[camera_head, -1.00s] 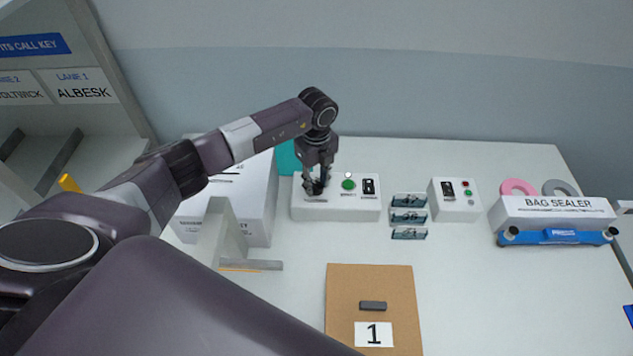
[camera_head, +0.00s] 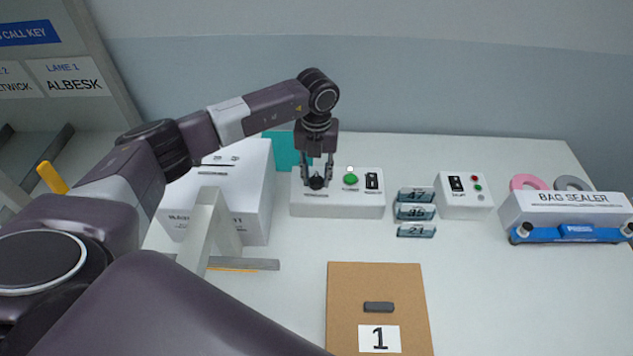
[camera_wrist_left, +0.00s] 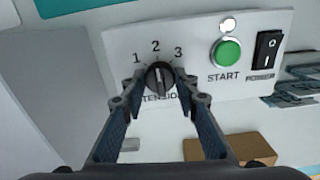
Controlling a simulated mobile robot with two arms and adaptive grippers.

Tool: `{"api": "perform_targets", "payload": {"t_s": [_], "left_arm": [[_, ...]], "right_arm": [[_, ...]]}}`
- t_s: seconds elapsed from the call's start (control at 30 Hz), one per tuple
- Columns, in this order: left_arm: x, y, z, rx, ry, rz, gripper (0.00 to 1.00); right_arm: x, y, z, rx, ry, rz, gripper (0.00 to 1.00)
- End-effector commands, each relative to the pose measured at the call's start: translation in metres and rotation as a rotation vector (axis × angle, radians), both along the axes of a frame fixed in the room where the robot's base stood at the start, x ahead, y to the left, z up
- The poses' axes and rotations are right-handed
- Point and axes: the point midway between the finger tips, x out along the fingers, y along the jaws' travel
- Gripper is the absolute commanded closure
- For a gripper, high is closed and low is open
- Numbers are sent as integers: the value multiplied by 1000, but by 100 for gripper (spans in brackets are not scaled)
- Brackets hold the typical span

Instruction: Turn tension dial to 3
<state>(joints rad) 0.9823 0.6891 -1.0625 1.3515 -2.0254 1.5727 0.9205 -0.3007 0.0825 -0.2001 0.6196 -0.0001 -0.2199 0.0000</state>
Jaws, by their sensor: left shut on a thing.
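The black tension dial (camera_wrist_left: 158,77) sits on the white control box (camera_head: 350,207), below the printed numbers 1, 2 and 3. A pale mark on the dial appears to point up, roughly toward the 2. My left gripper (camera_wrist_left: 161,84) is shut on the dial, one fingertip on each side. In the head view my left gripper (camera_head: 317,183) reaches down onto the left part of the box, and the dial shows small between its fingers. The fingers partly cover the TENSION label. My right gripper is not in view.
A green START button (camera_wrist_left: 227,52) and a black POWER switch (camera_wrist_left: 265,49) lie right of the dial. A white carton (camera_head: 235,205) stands left of the box. Number tags (camera_head: 415,212), a second switch box (camera_head: 465,205) and the bag sealer (camera_head: 566,207) stand to the right.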

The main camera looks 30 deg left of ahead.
Motion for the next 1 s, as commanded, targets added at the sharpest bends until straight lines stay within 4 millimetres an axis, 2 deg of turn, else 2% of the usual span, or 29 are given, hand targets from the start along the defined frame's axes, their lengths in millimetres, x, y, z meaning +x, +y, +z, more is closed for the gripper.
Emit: {"api": "perform_targets", "payload": {"t_s": [0.03,0.5,1.0], "left_arm": [[2,1,-3,0,-5,-43,96],[2,1,-2,1,-6,-484,96],[2,0,1,0,-6,-786,96]], "right_arm": [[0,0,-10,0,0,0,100],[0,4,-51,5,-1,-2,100],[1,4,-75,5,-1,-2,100]]}}
